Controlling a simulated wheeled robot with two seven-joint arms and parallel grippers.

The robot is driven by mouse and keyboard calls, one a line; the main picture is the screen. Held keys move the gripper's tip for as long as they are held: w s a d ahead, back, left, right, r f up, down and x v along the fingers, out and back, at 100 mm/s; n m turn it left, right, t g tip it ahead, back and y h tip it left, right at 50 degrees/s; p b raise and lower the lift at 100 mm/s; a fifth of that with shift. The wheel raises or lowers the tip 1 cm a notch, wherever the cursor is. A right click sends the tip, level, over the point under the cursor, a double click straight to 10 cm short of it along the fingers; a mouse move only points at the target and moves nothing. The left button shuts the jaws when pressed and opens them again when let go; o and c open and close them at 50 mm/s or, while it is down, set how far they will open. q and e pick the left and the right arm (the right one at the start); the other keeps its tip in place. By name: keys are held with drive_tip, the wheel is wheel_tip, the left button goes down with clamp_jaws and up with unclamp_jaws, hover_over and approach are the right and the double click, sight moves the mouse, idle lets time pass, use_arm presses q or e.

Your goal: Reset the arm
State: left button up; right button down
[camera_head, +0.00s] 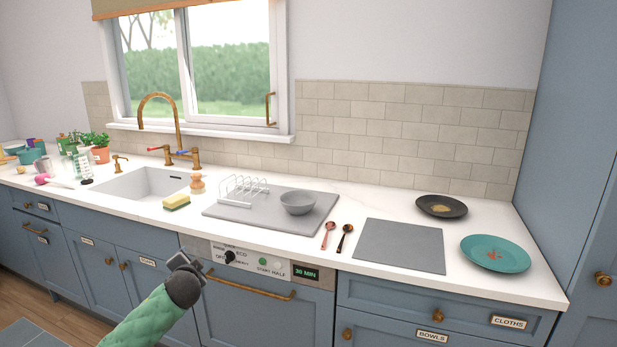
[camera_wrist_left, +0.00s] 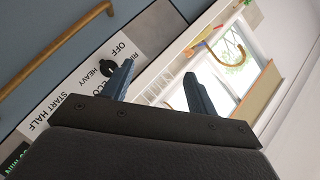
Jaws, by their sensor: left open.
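My left arm comes in from the bottom left of the head view in a green sleeve. Its gripper (camera_head: 181,262) is in front of the dishwasher panel (camera_head: 245,262), below the counter's front edge. In the left wrist view the two dark fingers of the left gripper (camera_wrist_left: 158,88) stand apart with nothing between them. The panel with its black knob (camera_wrist_left: 108,68) shows beyond the fingers there. My right gripper is in neither view.
A brass dishwasher handle (camera_head: 250,288) runs below the panel. On the counter are a grey mat (camera_head: 232,214) with a rack and a grey bowl (camera_head: 297,202), a sponge (camera_head: 177,202), two spoons, a dark plate (camera_head: 441,206) and a teal plate (camera_head: 495,253). The sink (camera_head: 150,183) is at the left.

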use_arm(q)
drive_tip(key=s+d+f+n+g+h+p, duration=0.15)
drive_tip(key=s+d+f+g, duration=0.35)
drive_tip(key=s, duration=0.6)
drive_tip(key=s+d+f+n+h+p, duration=0.1)
drive_tip(key=s+d+f+h, duration=0.15)
drive_tip(key=s+d, duration=0.6)
drive_tip(key=s+d+f+n+g+h+p, duration=0.1)
drive_tip(key=s+d+f+n+g, duration=0.2)
drive_tip(key=s, duration=1)
drive_tip(key=s+d+f+g, duration=0.1)
drive_tip(key=s+f, duration=0.2)
drive_tip(key=s, duration=0.4)
drive_tip(key=s+d+f+g+p, duration=0.1)
drive_tip(key=s+f, duration=0.3)
drive_tip(key=s, duration=0.4)
drive_tip(key=s+d+f+g+h+p, duration=0.1)
drive_tip(key=s+f, duration=0.3)
drive_tip(key=s, duration=0.4)
drive_tip(key=shift+d+g, duration=0.55)
drive_tip(key=shift+g, duration=0.05)
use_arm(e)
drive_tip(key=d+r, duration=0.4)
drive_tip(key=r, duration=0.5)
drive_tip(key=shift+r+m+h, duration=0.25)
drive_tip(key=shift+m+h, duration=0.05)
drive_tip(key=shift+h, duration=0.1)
use_arm(q)
drive_tip(key=shift+f+n, duration=0.1)
drive_tip(key=shift+n, duration=0.15)
